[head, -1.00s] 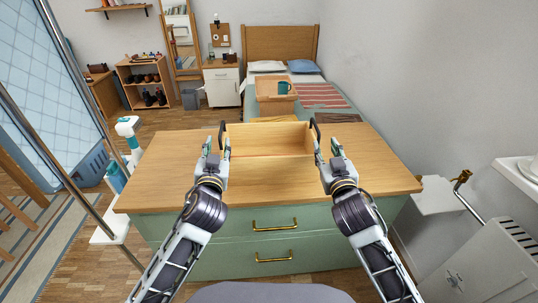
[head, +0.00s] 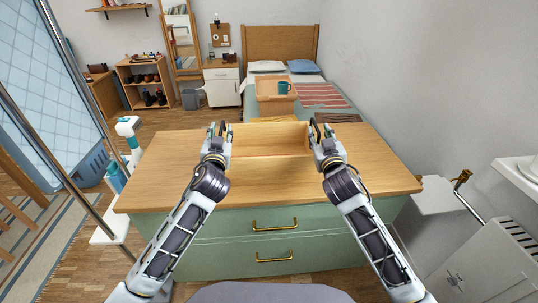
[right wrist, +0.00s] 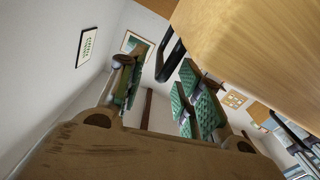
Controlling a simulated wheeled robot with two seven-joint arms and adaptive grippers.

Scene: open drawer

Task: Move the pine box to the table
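The pine box (head: 268,138) is a pale open box with a dark handle at each end. It sits toward the back of the wooden top (head: 270,185) of a green drawer unit. My left gripper (head: 217,130) is at its left handle, fingers apart. My right gripper (head: 321,130) is at its right handle. In the right wrist view, the right gripper's green-padded fingers (right wrist: 155,90) are spread apart, with the dark handle (right wrist: 171,60) beside the right-hand finger and the box (right wrist: 245,50) at upper right. Whether either handle is between the fingers is hard to tell.
The drawer unit (head: 220,227) has brass handles. Behind it, a bed (head: 280,40) bears a wooden tray (head: 277,107) with a teal mug (head: 284,88). A metal pole (head: 75,190) stands at left, a grey cabinet (head: 490,260) at right. The wooden top's front is bare.

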